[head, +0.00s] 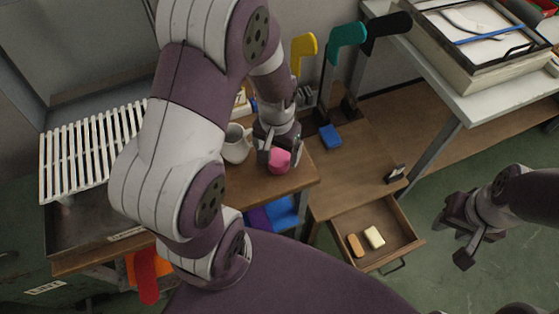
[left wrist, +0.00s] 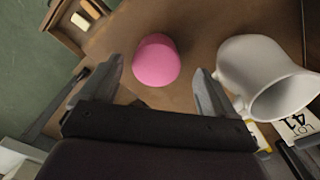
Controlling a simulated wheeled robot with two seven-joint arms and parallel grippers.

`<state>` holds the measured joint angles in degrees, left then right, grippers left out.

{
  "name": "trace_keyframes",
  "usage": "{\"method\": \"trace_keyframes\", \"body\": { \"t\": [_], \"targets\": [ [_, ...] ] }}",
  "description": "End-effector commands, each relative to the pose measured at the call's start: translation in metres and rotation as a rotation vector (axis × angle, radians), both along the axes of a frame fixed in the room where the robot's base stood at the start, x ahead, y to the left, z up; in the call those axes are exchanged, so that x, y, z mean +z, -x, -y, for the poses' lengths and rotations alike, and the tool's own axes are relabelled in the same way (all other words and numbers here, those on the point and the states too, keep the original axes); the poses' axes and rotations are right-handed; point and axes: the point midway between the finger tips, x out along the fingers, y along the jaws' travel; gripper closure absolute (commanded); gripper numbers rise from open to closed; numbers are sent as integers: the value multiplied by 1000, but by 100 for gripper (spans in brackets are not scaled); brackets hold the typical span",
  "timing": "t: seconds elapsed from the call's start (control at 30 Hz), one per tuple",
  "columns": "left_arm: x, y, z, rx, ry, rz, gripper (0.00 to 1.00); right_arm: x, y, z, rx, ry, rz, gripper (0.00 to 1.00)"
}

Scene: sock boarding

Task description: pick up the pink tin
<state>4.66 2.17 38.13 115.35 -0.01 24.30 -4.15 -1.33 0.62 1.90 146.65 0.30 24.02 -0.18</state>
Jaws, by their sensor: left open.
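The pink tin (head: 279,160) is a small round pink thing on the brown wooden table, partly hidden by my left gripper in the head view. It also shows in the left wrist view (left wrist: 156,60), beyond and between the two fingertips, with bare table around it. My left gripper (head: 273,152) is open, its fingers (left wrist: 160,85) spread wide apart and apparently not touching the tin. My right gripper (head: 464,236) hangs over the green floor at the right, away from the table; whether its jaws are open is unclear.
A white mug (left wrist: 285,90) lies close to the right finger in the wrist view; it also shows in the head view (head: 236,145). A blue block (head: 330,136) sits behind. An open drawer (head: 375,262) holds two small blocks. Coloured sock boards (head: 346,36) stand at the back.

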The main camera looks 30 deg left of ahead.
Motion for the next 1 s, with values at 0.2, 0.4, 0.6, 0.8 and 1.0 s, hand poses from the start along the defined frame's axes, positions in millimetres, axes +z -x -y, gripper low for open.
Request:
{"method": "trace_keyframes", "body": {
  "t": [0.2, 0.4, 0.6, 0.8, 1.0],
  "targets": [
    [-38, -1, 4, 1, 0, -3, 11, -5, 0, 0, 0, 0, 0, 61],
    [-40, -1, 4, 1, 0, 0, 11, -5, 0, 0, 0, 0, 0, 61],
    [-40, -1, 4, 1, 0, 0, 59, -5, 0, 0, 0, 0, 0, 61],
    [-40, -1, 4, 0, 0, 0, 71, -5, 0, 0, 0, 0, 0, 61],
    [-35, -1, 4, 1, 0, 0, 71, -4, 0, 0, 0, 0, 0, 61]
  ]
}}
